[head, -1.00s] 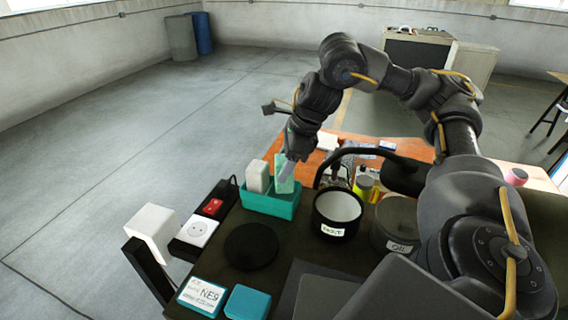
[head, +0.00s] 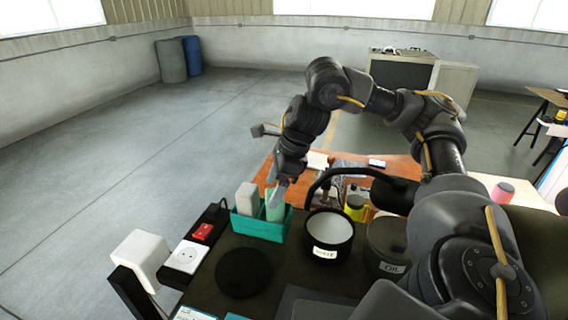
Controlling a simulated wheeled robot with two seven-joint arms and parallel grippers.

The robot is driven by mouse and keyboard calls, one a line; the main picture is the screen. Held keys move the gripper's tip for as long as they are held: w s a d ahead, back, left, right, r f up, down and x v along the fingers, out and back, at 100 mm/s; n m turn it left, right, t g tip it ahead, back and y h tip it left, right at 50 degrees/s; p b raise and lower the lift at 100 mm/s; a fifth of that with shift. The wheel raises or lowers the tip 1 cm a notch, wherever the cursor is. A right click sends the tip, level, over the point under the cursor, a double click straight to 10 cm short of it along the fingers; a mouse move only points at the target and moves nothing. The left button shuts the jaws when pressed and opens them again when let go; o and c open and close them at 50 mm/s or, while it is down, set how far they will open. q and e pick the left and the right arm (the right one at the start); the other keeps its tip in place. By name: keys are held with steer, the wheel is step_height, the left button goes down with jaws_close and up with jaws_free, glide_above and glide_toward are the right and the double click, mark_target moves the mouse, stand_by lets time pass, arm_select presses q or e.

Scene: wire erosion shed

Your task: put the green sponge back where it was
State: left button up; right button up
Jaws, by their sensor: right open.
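The green sponge (head: 275,211) stands upright in the right part of a teal tray (head: 261,230), beside a white block (head: 247,198) in the same tray. My right gripper (head: 279,192) reaches down from above at the sponge's upper part. Its jaws are open, and a light grey finger overlaps the sponge in the picture. I cannot tell whether the finger touches it. My left gripper is out of view.
A black pot with a white inside (head: 329,233) and an oil can (head: 386,240) stand to the right of the tray. A black disc (head: 242,272) lies in front. A red switch (head: 203,231) and a white socket (head: 186,256) are to the left.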

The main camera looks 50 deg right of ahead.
steer(key=p+v, duration=0.6)
steer(key=v, duration=0.6)
steer(key=shift+a, duration=0.1)
